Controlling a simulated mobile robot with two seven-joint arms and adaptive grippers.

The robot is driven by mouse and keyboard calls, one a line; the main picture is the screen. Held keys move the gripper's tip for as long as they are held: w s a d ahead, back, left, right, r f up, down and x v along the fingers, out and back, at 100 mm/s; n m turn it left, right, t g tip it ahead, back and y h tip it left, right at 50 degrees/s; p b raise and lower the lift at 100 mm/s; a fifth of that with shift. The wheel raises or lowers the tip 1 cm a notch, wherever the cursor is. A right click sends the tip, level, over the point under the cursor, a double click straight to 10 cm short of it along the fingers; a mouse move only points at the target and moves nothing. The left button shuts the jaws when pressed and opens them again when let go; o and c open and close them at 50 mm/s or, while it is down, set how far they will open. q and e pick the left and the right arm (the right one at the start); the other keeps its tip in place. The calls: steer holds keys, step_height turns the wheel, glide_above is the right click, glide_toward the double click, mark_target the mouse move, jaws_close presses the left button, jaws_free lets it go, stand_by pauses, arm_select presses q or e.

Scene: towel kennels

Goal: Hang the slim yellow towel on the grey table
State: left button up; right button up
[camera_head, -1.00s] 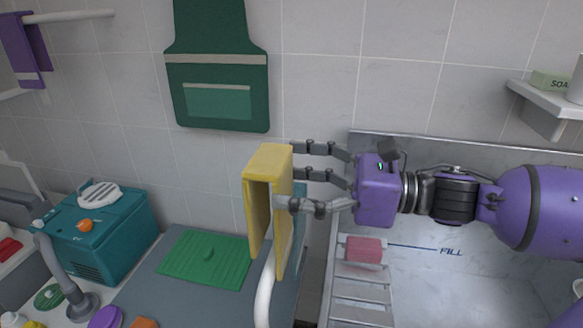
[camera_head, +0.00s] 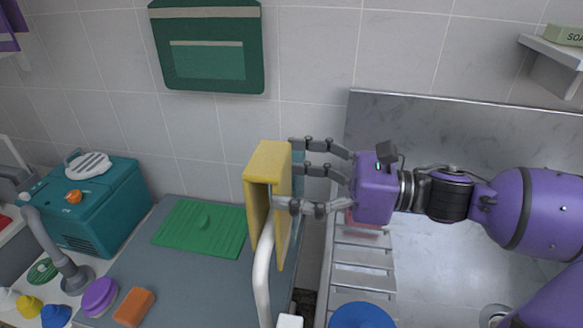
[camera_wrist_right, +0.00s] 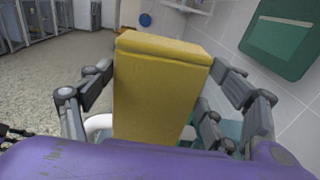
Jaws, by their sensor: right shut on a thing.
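The slim yellow towel (camera_head: 269,162) is folded into an upside-down U with two hanging flaps. My right gripper (camera_head: 283,176) is shut on it from the right. In the right wrist view the towel (camera_wrist_right: 160,85) stands between my fingers (camera_wrist_right: 165,95). A white curved rail (camera_head: 263,285) at the right edge of the grey table (camera_head: 195,285) runs up between the flaps. The towel hides the rail's upper part, and I cannot tell whether its fold touches the rail. My left gripper is not in view.
A teal box (camera_head: 93,205) stands at left. Right of the table is a marble-like basin with a slatted rack (camera_head: 362,281) and a blue round thing (camera_head: 362,316).

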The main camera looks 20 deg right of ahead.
mark_target(287, 225)
step_height(287, 225, down, 2)
steer(key=shift+f+b, duration=0.2)
steer(key=shift+b, duration=0.25)
step_height(287, 225, down, 7)
steer(key=b, duration=0.3)
steer(key=shift+r, duration=0.2)
steer(key=shift+f+b, duration=0.8)
steer(key=shift+f, duration=0.25)
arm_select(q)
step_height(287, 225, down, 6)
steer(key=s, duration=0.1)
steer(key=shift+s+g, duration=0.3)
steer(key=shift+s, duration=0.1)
arm_select(e)
steer(key=shift+f, duration=0.15)
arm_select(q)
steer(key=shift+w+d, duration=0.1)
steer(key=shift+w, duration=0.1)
arm_select(e)
steer(key=o, duration=1.4)
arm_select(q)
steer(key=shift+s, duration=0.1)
arm_select(e)
steer(key=shift+o, duration=0.6)
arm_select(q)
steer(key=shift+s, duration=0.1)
